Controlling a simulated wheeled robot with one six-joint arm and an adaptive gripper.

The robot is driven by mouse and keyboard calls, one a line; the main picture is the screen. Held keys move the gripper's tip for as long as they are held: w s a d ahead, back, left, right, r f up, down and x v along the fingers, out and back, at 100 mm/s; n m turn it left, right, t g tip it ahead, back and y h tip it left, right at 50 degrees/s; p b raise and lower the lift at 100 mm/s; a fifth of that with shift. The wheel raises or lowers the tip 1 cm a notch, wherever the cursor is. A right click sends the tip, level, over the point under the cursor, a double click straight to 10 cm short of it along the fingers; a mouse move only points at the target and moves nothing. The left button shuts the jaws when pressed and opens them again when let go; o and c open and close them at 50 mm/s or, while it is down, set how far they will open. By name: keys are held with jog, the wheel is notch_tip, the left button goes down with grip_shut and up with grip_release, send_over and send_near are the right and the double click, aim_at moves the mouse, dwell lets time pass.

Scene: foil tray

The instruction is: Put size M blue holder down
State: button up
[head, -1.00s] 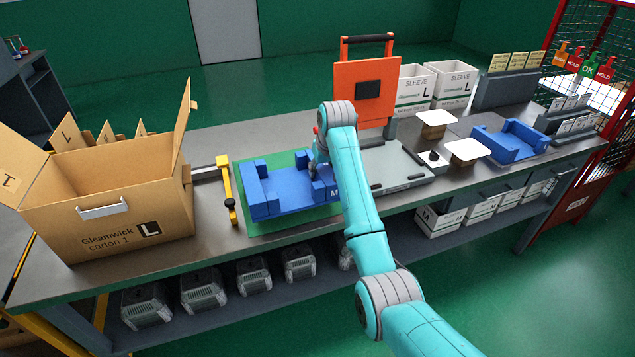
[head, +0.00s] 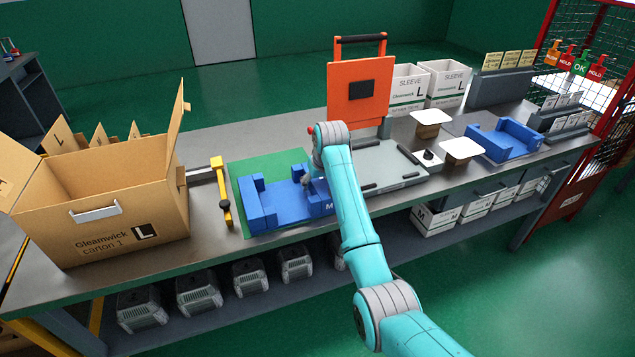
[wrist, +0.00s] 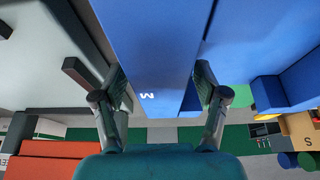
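The blue size M holder (head: 288,198) is a chunky U-shaped cradle with a white M on its right end. It is over the green mat (head: 268,166), near the mat's front edge; I cannot tell whether it touches the mat. My gripper (head: 314,180) is at its right end, partly hidden behind my arm. In the wrist view, my gripper (wrist: 162,88) has one finger on each side of the blue wall (wrist: 150,45) marked M and is shut on it.
A yellow clamp bar (head: 221,190) and an open carton (head: 125,200) stand left of the mat. A grey plate fixture (head: 395,165) with an orange panel (head: 360,90) stands right. Another blue holder (head: 503,140) sits farther right. The bench's front edge is close.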

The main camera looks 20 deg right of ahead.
jog(key=v, duration=1.2)
jog(key=shift+s, duration=0.1)
dwell(0.4)
